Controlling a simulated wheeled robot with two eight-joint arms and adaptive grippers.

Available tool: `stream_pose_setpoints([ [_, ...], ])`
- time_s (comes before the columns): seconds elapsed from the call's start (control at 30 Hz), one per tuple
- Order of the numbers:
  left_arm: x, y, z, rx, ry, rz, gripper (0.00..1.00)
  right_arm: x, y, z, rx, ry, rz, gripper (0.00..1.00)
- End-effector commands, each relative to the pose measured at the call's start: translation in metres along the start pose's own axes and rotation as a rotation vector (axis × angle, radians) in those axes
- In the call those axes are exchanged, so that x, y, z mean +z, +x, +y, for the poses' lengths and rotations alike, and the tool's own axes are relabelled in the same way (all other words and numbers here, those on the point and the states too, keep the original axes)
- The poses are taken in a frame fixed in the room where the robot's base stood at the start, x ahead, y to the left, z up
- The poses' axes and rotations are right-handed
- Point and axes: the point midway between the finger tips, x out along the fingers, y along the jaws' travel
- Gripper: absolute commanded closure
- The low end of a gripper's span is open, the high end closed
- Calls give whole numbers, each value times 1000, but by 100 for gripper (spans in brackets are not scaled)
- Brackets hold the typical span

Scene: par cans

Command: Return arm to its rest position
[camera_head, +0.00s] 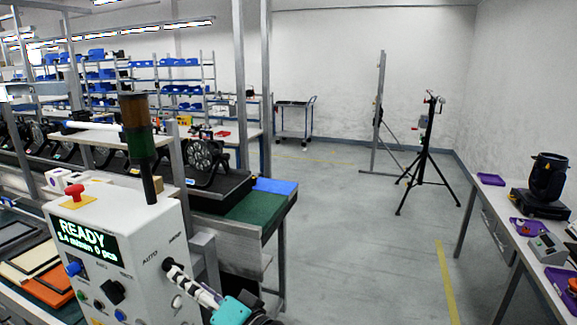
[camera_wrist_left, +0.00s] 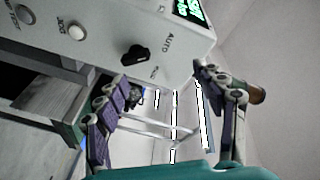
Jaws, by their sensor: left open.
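My left gripper (camera_head: 190,284) comes in at the bottom of the head view, with a teal body and pale, dark-jointed fingers. It is in front of the white control box (camera_head: 75,232), near the AUTO label. In the left wrist view my left gripper (camera_wrist_left: 158,80) has its fingers spread wide with nothing between them. The box's black selector knob (camera_wrist_left: 135,55) shows beyond the gap, toward the top. The gripper looks apart from it, but the exact distance cannot be told. My right gripper is not seen.
The box has a lit READY display (camera_head: 88,240), a red button (camera_head: 74,192) and a signal tower (camera_head: 138,140). A green-topped bench (camera_head: 258,208) stands behind it. A tripod (camera_head: 428,165) and a side table (camera_head: 500,215) are right. The floor (camera_head: 360,240) between is open.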

Motion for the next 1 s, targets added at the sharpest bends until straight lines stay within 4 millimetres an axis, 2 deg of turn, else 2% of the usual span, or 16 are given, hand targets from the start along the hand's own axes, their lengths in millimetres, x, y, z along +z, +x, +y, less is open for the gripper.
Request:
stream_pose_setpoints([
  [0.13, 40, 18, 21, 135, 42, -91, 31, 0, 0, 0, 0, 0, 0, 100],
  [0.3, 98, 27, 54, 354, 66, -208, 31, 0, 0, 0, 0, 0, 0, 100],
  [0.43, 153, 16, 90, 603, 27, -310, 31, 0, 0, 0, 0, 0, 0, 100],
  [0.53, 185, -8, 118, 813, -66, -367, 31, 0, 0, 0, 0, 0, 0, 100],
  [0.6, 196, -25, 132, 933, -151, -383, 31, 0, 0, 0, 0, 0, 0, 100],
  [0.73, 200, -49, 148, 1081, -307, -384, 31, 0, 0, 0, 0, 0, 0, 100],
  [0.83, 196, -59, 152, 1139, -391, -374, 31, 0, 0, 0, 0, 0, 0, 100],
  [1.0, 194, -63, 154, 1166, -434, -368, 31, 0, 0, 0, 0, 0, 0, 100],
])
